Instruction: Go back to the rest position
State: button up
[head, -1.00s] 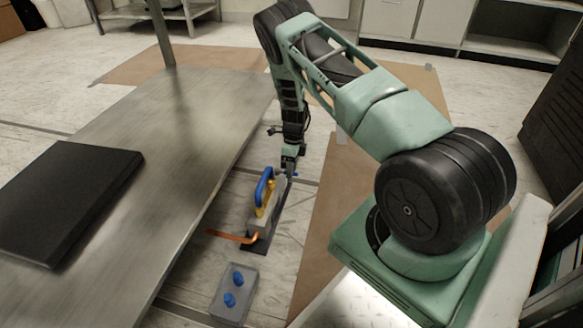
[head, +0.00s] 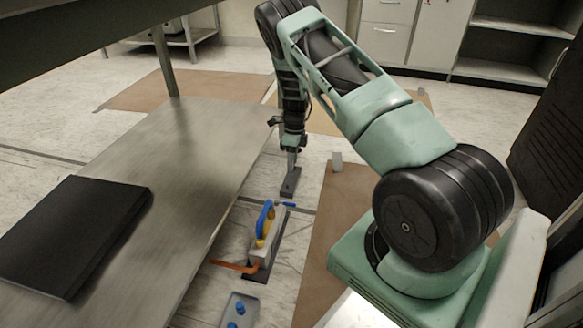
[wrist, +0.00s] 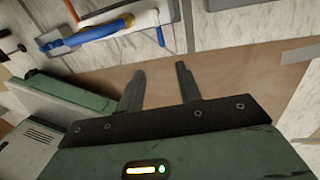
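My gripper (head: 289,164) hangs at the end of my arm, pointing down, beyond the blue-handled tool in the head view. In the wrist view my gripper (wrist: 158,88) has its two fingers apart with nothing between them. The tool (head: 265,240) has a blue handle, yellow parts, a grey body and an orange piece at its lower left. It stands on the floor beside the metal table. Its blue handle (wrist: 95,32) also shows at the top of the wrist view, apart from the fingers.
A metal table (head: 180,160) with a black slab (head: 70,235) is on the left. A grey block with blue knobs (head: 238,318) lies nearer me. A dark grey piece (head: 291,182) is just below my gripper; contact is unclear. Brown sheets (head: 345,215) cover some floor.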

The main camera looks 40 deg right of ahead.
jog(key=shift+d+r, duration=0.1)
jog(key=shift+r, duration=0.45)
jog(key=s+a+r+n+t+h, duration=0.1)
jog(key=s+a+r+n, duration=0.3)
jog(key=a+r+n, duration=0.5)
jog(key=s+a+r+n+t, duration=0.1)
jog(key=s+a+r+n, duration=0.2)
jog(key=a+r+n, duration=0.55)
jog(key=s+a+r+n+g+p, duration=0.1)
jog(key=s+a+r+n+p, duration=0.3)
jog(key=s+a+r+n, duration=0.7)
jog(key=s+a+r+n+p, duration=0.4)
jog(key=s+a+r+n, duration=0.3)
jog(key=s+a+n, duration=0.45)
notch_tip(320, 180, up, 37)
jog(key=a+m+p, duration=0.1)
jog(key=m+p, duration=0.1)
jog(key=p, duration=3.5)
jog(key=shift+s+a, duration=0.3)
jog(key=shift+s, duration=0.05)
